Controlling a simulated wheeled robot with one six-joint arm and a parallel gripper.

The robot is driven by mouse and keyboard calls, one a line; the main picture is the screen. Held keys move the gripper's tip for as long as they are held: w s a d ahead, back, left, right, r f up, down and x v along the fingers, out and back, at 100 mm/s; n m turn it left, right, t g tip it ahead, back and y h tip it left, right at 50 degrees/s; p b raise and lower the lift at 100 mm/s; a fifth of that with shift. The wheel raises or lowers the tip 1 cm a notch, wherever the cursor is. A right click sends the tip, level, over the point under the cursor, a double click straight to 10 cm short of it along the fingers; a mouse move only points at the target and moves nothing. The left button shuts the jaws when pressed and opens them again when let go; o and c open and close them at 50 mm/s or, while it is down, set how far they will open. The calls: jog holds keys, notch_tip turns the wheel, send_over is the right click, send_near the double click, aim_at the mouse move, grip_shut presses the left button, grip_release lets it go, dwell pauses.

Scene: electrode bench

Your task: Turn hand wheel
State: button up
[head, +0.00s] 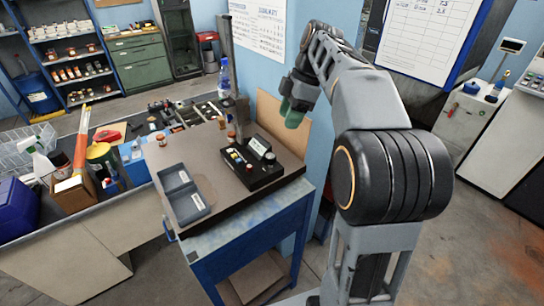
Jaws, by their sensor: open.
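I cannot clearly make out a hand wheel in the head view. A black device (267,178) with small coloured buttons and a white label block sits on the brown top of a blue bench (219,222). My gripper (291,115) has greenish tips and hangs above and behind the right rear of the device, apart from it. It is open, and I see nothing held in it. My arm comes in from the right and hides part of the wall behind.
A grey two-compartment tray (183,195) lies left of the device. A water bottle (225,78) stands behind. A cluttered table on the left holds a spray bottle (42,163) and a blue bin (18,209). Open floor lies to the right.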

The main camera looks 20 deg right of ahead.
aim_at(272, 155)
jog(key=a+f, duration=0.1)
jog(key=f, duration=0.3)
jog(key=a+f+n, duration=0.1)
jog(key=f, duration=0.3)
jog(key=w+a+f+n, duration=0.1)
jog(key=a+f, duration=0.1)
jog(key=f, duration=0.2)
jog(key=shift+a+f+g+y, duration=0.1)
jog(key=shift+f+g+y, duration=0.15)
jog(key=shift+g+y, duration=0.05)
jog(key=c, duration=0.6)
jog(key=shift+c, duration=0.2)
